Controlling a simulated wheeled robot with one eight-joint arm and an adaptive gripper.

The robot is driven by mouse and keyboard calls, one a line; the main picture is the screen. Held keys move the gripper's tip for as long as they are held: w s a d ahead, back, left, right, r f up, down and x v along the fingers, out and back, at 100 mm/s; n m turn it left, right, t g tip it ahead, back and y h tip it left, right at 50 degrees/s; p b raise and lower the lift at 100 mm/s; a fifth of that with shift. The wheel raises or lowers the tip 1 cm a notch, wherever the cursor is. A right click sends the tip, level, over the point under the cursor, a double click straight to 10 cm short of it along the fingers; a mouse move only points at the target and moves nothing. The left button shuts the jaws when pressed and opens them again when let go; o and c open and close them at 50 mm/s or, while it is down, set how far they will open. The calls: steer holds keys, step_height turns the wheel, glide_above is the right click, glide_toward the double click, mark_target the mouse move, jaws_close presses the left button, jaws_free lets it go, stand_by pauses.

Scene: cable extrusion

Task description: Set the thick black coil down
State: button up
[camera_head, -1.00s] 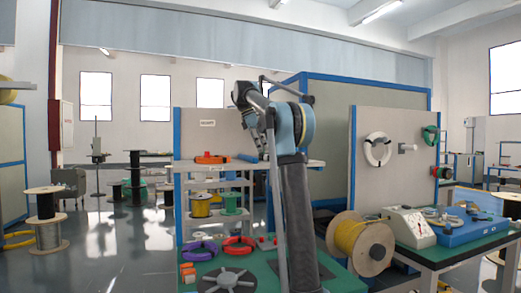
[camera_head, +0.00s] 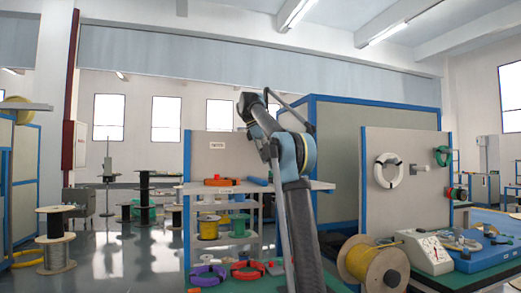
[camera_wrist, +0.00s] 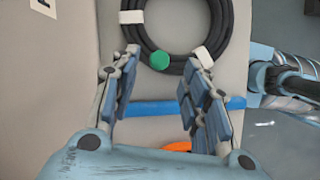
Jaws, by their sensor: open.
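The thick black coil (camera_wrist: 178,45) shows at the top of the wrist view, partly cut off by the frame edge. It has white bands and a green round piece (camera_wrist: 160,60) at its lower side. It lies against a pale grey surface; I cannot tell whether it is hung or resting. My gripper (camera_wrist: 168,58) is open, its two fingers apart and pointing at the coil's lower part, with nothing clearly clamped between them. In the head view my arm stands before the grey panel, and I cannot make out the coil.
A blue bar (camera_wrist: 234,103) lies across the wrist view, with an orange thing (camera_wrist: 177,146) below it. In the head view a shelf (camera_head: 318,185) carries an orange item (camera_head: 222,181). A white coil (camera_head: 388,170) hangs on the right panel; a yellow spool (camera_head: 358,259) stands below.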

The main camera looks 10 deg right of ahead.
steer(key=v, duration=0.6)
steer(key=shift+r, duration=0.2)
